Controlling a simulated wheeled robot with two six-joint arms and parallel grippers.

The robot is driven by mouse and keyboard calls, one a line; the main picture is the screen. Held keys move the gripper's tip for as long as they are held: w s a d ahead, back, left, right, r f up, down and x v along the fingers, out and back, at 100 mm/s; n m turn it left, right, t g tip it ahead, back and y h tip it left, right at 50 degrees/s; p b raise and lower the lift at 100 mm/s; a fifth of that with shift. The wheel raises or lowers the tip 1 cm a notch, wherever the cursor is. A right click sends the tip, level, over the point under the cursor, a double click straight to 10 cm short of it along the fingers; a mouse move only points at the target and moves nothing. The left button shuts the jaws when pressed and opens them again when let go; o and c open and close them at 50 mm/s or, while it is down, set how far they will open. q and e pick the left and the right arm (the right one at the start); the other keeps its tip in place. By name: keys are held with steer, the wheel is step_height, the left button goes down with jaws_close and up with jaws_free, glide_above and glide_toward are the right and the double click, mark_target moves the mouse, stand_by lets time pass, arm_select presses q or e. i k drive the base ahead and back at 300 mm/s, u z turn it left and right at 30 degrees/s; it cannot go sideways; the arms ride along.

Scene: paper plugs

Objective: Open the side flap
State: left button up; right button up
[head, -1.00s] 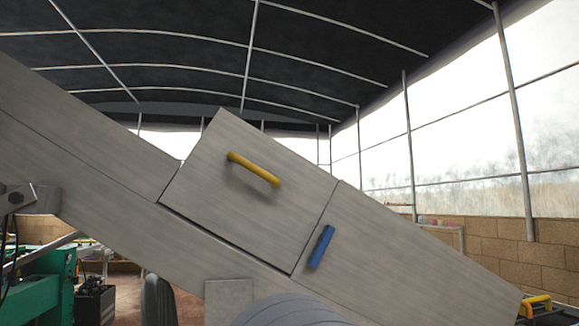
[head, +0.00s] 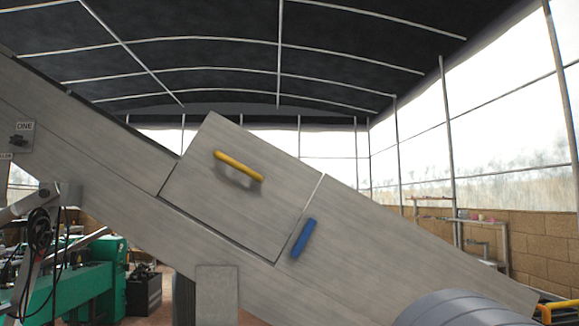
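The side flap (head: 220,205) is a grey square metal panel on the slanted conveyor-like housing (head: 360,250), in the middle of the head view. It lies shut in line with the housing, with a thin dark seam along its lower edge. A yellow bar handle (head: 238,166) is fixed on its upper part. A blue bar handle (head: 304,238) sits on the housing just right of the flap's right edge. Neither of my grippers shows in the head view, and nothing is seen touching the flap or the handles.
A grey ribbed rounded body (head: 455,310) covers part of the housing at the lower right; I cannot tell what it is. Green machinery (head: 95,280) stands at lower left, near black cables (head: 40,235). A brick wall (head: 535,248) is at right.

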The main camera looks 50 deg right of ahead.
mark_target(252, 191)
steer(key=z, duration=1.35)
steer(key=i, duration=0.05)
steer(key=z, duration=0.15)
